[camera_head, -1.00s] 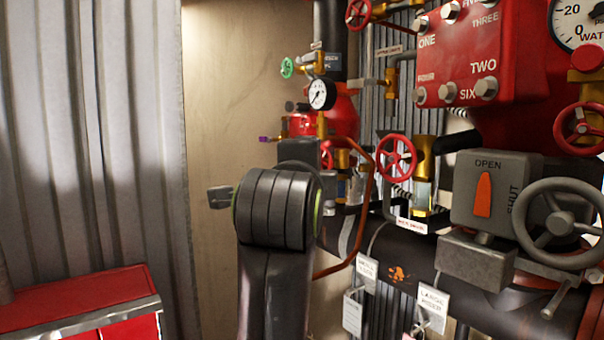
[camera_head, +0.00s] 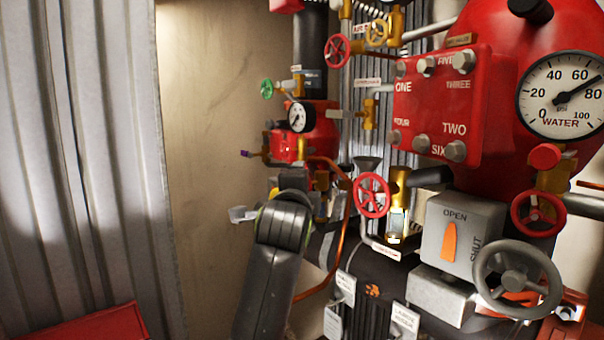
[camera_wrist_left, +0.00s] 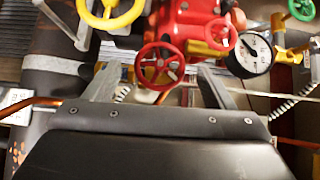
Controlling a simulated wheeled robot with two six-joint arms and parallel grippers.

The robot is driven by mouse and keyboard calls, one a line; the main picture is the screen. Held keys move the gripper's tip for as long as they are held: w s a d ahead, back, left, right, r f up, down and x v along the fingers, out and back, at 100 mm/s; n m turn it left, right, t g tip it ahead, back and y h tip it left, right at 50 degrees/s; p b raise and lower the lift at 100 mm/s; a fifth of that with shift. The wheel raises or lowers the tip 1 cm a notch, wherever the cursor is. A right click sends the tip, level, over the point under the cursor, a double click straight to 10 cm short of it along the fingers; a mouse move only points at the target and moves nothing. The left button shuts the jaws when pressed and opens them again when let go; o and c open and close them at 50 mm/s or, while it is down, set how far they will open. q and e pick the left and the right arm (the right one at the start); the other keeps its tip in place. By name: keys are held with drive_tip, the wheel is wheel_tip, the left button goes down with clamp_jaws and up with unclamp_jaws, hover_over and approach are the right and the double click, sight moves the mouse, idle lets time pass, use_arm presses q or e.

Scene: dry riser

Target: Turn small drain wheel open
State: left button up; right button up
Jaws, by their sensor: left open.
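In the left wrist view a small red wheel (camera_wrist_left: 160,63) faces me, roughly between the two fingers of my left gripper (camera_wrist_left: 157,72). The fingers are spread and nothing is held; I cannot tell whether either touches the wheel. In the head view my left arm covers most of the gripper and this area. A red spoked wheel (camera_head: 371,195) beside a brass valve (camera_head: 399,190) shows to the right of my arm. I cannot tell which wheel is labelled as the drain. My right gripper is not in view.
A pressure gauge (camera_head: 300,118) and green wheel (camera_head: 267,89) stand above my left arm. A copper pipe (camera_head: 344,222) curves beside it.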

use_arm(q)
drive_tip(key=shift+w+d+p, duration=0.2)
drive_tip(key=shift+w+p, duration=0.25)
drive_tip(key=shift+w, duration=0.6)
drive_tip(key=shift+w+d+p, duration=0.2)
drive_tip(key=shift+w+p, duration=0.2)
drive_tip(key=shift+w, duration=0.6)
drive_tip(key=c, duration=1)
drive_tip(key=shift+n+g, duration=0.5)
drive_tip(key=shift+g, duration=0.1)
drive_tip(key=n+g, duration=0.2)
drive_tip(key=shift+f+g, duration=0.15)
drive_tip(key=shift+g, duration=0.25)
drive_tip(key=o, duration=1)
